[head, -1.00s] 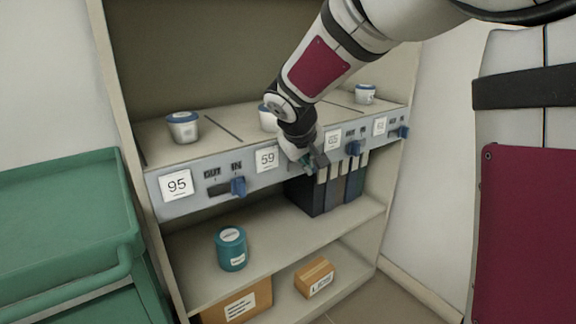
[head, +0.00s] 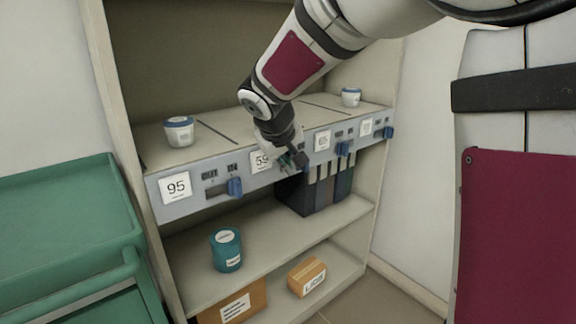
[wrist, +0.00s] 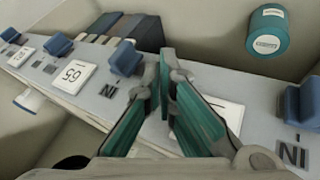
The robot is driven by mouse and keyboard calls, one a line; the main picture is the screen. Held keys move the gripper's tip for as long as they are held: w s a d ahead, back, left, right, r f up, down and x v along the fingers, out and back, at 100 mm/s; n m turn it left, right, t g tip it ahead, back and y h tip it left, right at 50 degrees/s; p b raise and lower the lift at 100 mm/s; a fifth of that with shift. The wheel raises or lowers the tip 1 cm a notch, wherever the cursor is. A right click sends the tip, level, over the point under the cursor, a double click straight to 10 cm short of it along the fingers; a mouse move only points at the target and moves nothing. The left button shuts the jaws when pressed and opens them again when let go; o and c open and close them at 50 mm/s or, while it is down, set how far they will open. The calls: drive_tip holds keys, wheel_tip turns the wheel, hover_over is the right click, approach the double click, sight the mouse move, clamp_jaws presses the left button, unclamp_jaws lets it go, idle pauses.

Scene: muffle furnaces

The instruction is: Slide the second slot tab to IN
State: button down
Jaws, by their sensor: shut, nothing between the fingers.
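The slot rail (head: 205,205) runs along the shelf front, with a numbered card and a blue tab at each slot. In the head view my gripper mostly hides that tab. My gripper (wrist: 163,75) is shut and empty, its fingertips close to the rail; I cannot tell whether they touch the tab.
The first slot's tab (head: 235,187) sits under IN beside card 95 (head: 175,187). The third tab (head: 343,149) and fourth tab (head: 388,132) are farther right. Dark binders (head: 318,190) and a teal jar (head: 227,250) stand below. A green cart (head: 70,210) is at left.

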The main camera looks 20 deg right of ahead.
drive_tip(key=p+v, duration=0.2)
drive_tip(key=v, duration=0.6)
drive_tip(key=shift+a+f, duration=0.1)
drive_tip(key=s+a+f+m+g+y, duration=0.1)
drive_tip(key=s+f+g+y, duration=0.15)
drive_tip(key=s, duration=1.75)
drive_tip(key=s+f+m+g+y, duration=0.2)
drive_tip(key=s+f+g, duration=0.15)
drive_tip(key=s, duration=1.65)
wheel_tip(320, 180, up, 33)
drive_tip(key=t+p, duration=0.4)
drive_tip(key=p, duration=2.7)
drive_tip(key=shift+w+d+n, duration=0.15)
drive_tip(key=shift+w+n, duration=0.2)
drive_tip(key=shift+n, duration=0.05)
drive_tip(key=shift+r, duration=0.1)
